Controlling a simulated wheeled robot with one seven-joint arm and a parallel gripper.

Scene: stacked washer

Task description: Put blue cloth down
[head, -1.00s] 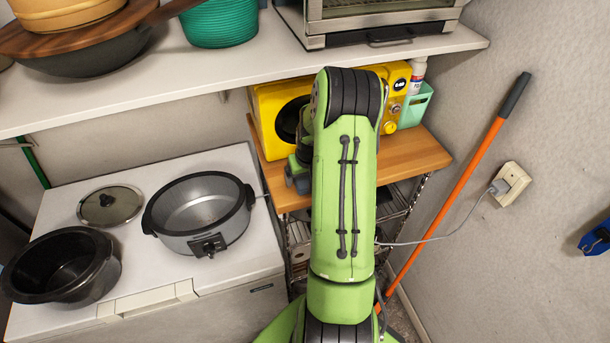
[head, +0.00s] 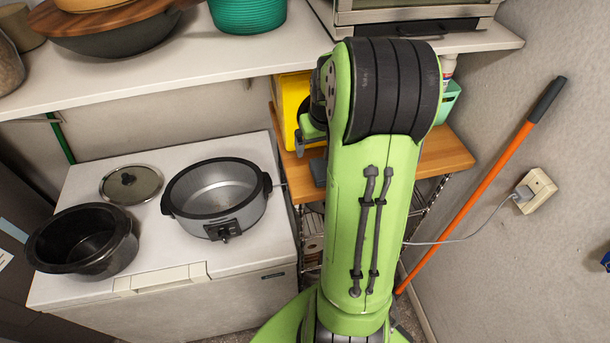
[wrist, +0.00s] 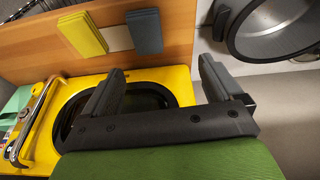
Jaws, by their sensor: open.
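The blue cloth (wrist: 145,31), a folded grey-blue rectangle, lies on the wooden shelf top in the wrist view. A white piece and a folded yellow cloth (wrist: 82,34) lie to its left. My gripper (wrist: 160,76) is open, its two dark fingers wide apart, with nothing between them. It is apart from the blue cloth, which lies beyond the fingertips in the picture. Behind the fingers is a yellow appliance (wrist: 150,78) with a round dark door. In the head view my arm hides most of the appliance (head: 289,105) and shelf top.
A grey pot (head: 222,198), a black pot (head: 84,240) and a glass lid (head: 131,184) sit on the white chest (head: 170,250) at left. A white shelf (head: 240,62) hangs above. An orange pole (head: 490,175) leans by the right wall, near a plugged cord.

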